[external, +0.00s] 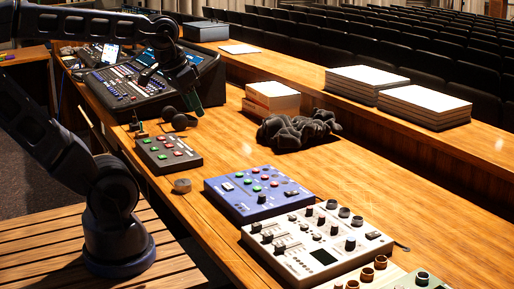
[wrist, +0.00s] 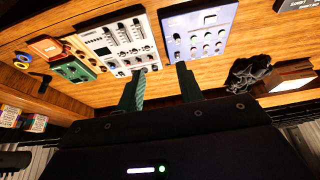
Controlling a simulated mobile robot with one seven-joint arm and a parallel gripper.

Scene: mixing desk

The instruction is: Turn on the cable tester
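No device carries a label I can read as cable tester, so I cannot tell which one it is. Candidates are a dark box with red and green buttons (external: 168,153), a blue box with buttons (external: 258,192) and a pale green box at the bottom right (external: 422,280). The blue box (wrist: 198,32) and a green box (wrist: 75,68) also show in the wrist view. My gripper (external: 175,92) is at the upper left in the external view, above the desk near the big mixer. In the wrist view my gripper (wrist: 161,70) has its fingers apart, with nothing between them.
A white mixer (external: 318,240) sits beside the blue box. A roll of tape (external: 182,186), headphones (external: 178,118), a dark crumpled cloth (external: 298,130) and books (external: 272,96) lie on the desk (external: 230,150). A large mixing console (external: 125,85) is farther back.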

